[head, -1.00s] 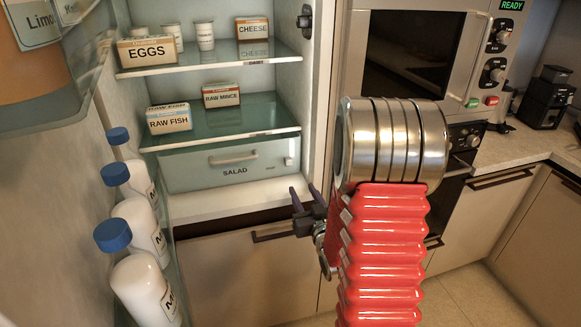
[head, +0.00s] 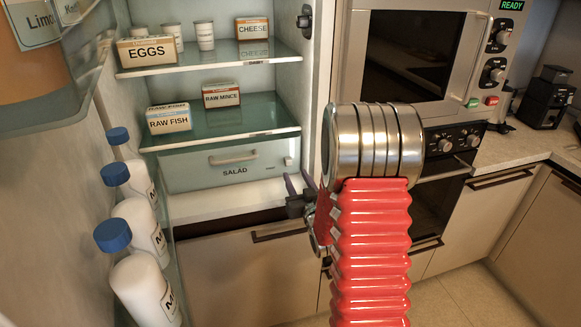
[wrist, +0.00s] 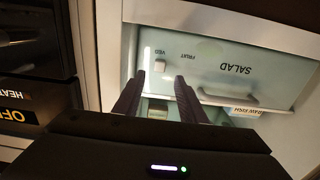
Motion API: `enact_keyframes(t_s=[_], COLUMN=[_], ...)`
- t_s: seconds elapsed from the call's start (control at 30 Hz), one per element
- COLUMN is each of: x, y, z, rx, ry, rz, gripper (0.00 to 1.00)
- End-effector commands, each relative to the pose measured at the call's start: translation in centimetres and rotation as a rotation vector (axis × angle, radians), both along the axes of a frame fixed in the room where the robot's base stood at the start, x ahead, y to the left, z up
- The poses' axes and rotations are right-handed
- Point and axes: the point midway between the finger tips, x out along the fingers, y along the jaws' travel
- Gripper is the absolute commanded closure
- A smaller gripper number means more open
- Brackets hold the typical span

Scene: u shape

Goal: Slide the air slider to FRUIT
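The air slider is a small pale knob (wrist: 159,66) on the SALAD drawer front, at the VEG end. The VEG and FRUIT labels appear upside down in the wrist view, with FRUIT to the right of VEG. In the head view the knob (head: 288,161) is at the right end of the drawer (head: 220,170). My gripper (head: 297,181) is just in front of and below that end. In the wrist view my gripper (wrist: 160,78) is open, its two dark fingers apart with the knob seen between their tips. I cannot tell whether either finger touches it.
The fridge's glass shelf (head: 225,122) with food boxes is above the drawer. Bottles (head: 140,225) stand in the door at left. The oven (head: 445,170) is to the right of my arm. Cabinet fronts are below the fridge compartment.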

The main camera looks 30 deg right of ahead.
Motion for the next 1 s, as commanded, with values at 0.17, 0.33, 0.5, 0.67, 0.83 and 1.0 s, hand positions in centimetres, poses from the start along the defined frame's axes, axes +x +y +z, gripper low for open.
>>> enact_keyframes(t_s=[0.17, 0.33, 0.5, 0.67, 0.83, 1.0], x=[2.7, 5.0, 6.5, 7.0, 7.0, 7.0], y=[-0.7, -1.4, -1.8, -2.0, -2.0, -1.9], z=[0.0, 0.0, 0.0, 0.0, 0.0, 0.0], rx=[-0.001, -0.001, -0.001, -0.001, 0.0, -0.001], ry=[-0.001, -0.001, -0.001, 0.0, 0.0, 0.0], rz=[0.001, 0.0, 0.0, 0.0, 0.0, 0.0], gripper=[0.62, 0.62, 0.62, 0.62, 0.62, 0.72])
